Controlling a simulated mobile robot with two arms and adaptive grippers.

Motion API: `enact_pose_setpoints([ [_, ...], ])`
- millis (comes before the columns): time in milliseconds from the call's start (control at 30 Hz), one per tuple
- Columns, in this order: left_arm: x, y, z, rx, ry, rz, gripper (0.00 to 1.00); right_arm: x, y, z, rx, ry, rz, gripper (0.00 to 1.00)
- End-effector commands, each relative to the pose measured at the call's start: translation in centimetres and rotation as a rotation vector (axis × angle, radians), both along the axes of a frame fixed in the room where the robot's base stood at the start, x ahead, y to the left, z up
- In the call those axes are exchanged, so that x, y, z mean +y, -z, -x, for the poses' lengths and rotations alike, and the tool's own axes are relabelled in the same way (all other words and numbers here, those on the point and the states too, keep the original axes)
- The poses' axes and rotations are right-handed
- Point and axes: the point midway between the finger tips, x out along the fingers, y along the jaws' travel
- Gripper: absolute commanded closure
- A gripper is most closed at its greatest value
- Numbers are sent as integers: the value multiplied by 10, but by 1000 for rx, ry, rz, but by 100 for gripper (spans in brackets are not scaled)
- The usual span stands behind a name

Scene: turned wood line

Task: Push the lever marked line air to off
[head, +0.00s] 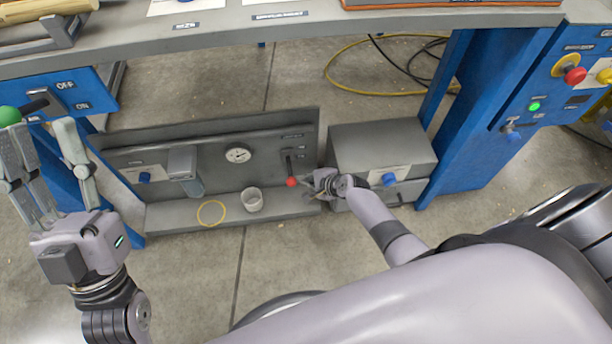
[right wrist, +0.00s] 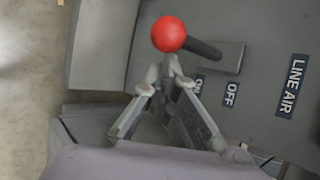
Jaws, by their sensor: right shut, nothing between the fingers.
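The line air lever is a black shaft with a red ball knob (head: 291,182) on the grey low panel (head: 220,150). In the right wrist view the knob (right wrist: 170,33) is left of the lever's plate, on the ON side; the ON, OFF and LINE AIR (right wrist: 291,86) labels are readable. The lever points down in the head view. My right gripper (head: 312,183) is shut and empty. In the right wrist view its fingertips (right wrist: 170,72) are just below the knob; contact is unclear. My left gripper (head: 40,124) is open, fingers spread, at the left.
A grey box (head: 380,150) stands to the right. A green-knobbed lever (head: 9,116) is by my left fingers.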

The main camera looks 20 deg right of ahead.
Motion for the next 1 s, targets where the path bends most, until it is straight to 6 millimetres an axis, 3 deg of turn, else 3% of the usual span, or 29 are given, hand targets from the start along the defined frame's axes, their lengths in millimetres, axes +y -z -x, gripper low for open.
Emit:
enact_pose_setpoints([
  [200,-6,38,-45,323,-18,-97,60,3,-8,0,45,-3,-16,100],
  [433,-5,90,-70,633,-35,-184,60,3,-13,0,91,-3,-30,100],
  [700,3,152,-73,966,-52,-270,60,3,-19,0,146,-3,-46,100],
  [1000,17,214,-52,1303,-68,-351,60,4,-25,-1,211,-4,-65,100],
])
